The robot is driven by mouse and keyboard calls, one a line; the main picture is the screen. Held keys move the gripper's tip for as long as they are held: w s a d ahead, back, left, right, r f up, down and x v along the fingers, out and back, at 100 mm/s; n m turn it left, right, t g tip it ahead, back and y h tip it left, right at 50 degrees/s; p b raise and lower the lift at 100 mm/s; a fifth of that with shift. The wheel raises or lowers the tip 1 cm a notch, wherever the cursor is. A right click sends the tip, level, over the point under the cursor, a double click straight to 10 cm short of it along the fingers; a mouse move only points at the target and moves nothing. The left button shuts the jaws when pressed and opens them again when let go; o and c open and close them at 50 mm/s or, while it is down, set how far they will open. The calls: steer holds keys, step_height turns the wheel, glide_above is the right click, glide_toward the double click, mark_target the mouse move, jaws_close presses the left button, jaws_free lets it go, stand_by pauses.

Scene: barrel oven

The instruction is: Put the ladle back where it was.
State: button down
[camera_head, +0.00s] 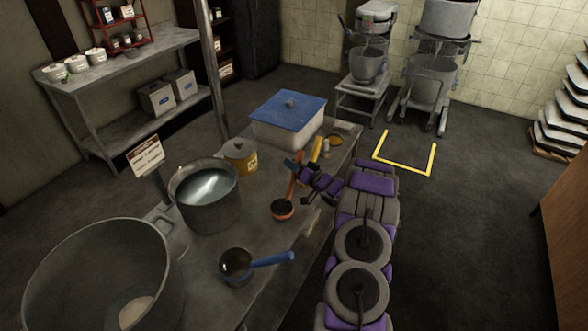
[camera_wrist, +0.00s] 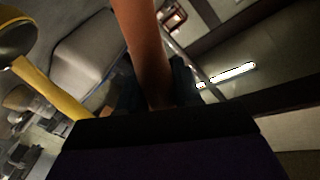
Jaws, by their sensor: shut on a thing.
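My gripper (camera_head: 296,168) is shut on the orange handle of a ladle (camera_head: 290,190), over the right part of the metal table (camera_head: 205,262). The ladle is nearly upright with its round, dark-filled bowl down; I cannot tell whether the bowl touches the table. In the wrist view, the orange handle (camera_wrist: 145,40) runs up from between my fingers.
A yellow canister (camera_head: 240,158) and a blue-lidded white bin (camera_head: 287,130) stand at the back. Yellow floor marking (camera_head: 405,170) lies on clear floor.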

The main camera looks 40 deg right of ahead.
steer(key=shift+a+f, duration=0.35)
steer(key=c, duration=1.2)
jaws_free()
steer(key=shift+c, duration=0.2)
steer(key=o, duration=0.5)
steer(key=shift+d+f, duration=0.15)
steer(key=shift+d, duration=0.05)
steer(key=shift+c, duration=0.2)
steer(key=s+p, duration=0.2)
steer(key=s, duration=1)
steer(key=shift+d+r, duration=0.2)
steer(key=shift+d, duration=0.25)
